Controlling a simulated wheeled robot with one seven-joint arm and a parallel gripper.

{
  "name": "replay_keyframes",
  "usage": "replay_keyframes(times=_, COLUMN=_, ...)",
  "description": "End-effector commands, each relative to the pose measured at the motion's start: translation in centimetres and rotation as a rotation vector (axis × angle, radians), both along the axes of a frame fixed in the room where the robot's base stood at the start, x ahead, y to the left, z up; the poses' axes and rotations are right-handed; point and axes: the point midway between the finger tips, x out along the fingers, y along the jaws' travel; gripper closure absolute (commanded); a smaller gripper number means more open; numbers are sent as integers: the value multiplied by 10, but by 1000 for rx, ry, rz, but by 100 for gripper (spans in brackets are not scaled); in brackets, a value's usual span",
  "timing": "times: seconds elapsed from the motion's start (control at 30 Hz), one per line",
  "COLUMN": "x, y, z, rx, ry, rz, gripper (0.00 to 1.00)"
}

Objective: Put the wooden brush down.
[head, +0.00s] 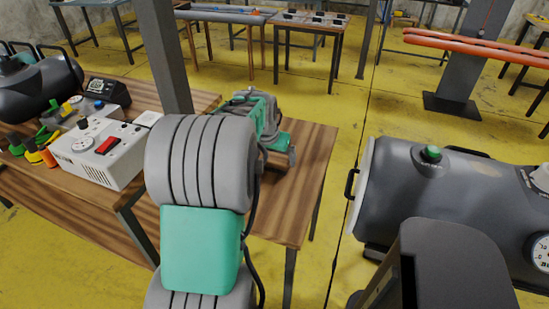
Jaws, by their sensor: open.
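I cannot make out the wooden brush in the head view; it may be hidden behind my arm. The far end of my green and grey arm, with my gripper (279,152), is over or at the right part of the wooden table (312,160). The large grey and green links of my arm in front hide much of it. The fingertips are not clearly seen, and nothing shows held between them.
A white control box (98,152) with a red switch stands on the table's left part, among small coloured items. A dark grey tank (410,190) lies to the right, beyond a gap of yellow floor (345,135). A grey post (163,55) rises behind the table.

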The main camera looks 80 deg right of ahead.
Motion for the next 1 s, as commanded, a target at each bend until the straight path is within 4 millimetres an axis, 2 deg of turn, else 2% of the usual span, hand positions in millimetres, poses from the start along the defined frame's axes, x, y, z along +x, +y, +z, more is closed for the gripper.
replay_keyframes(times=0.2, x=3, y=21, z=54, rx=-6, ry=-2, rz=2, gripper=0)
replay_keyframes(times=0.4, x=4, y=37, z=91, rx=-3, ry=0, rz=1, gripper=0)
replay_keyframes(times=0.57, x=4, y=41, z=99, rx=0, ry=-1, rz=1, gripper=0)
replay_keyframes(times=1.0, x=4, y=41, z=99, rx=0, ry=0, rz=0, gripper=0)
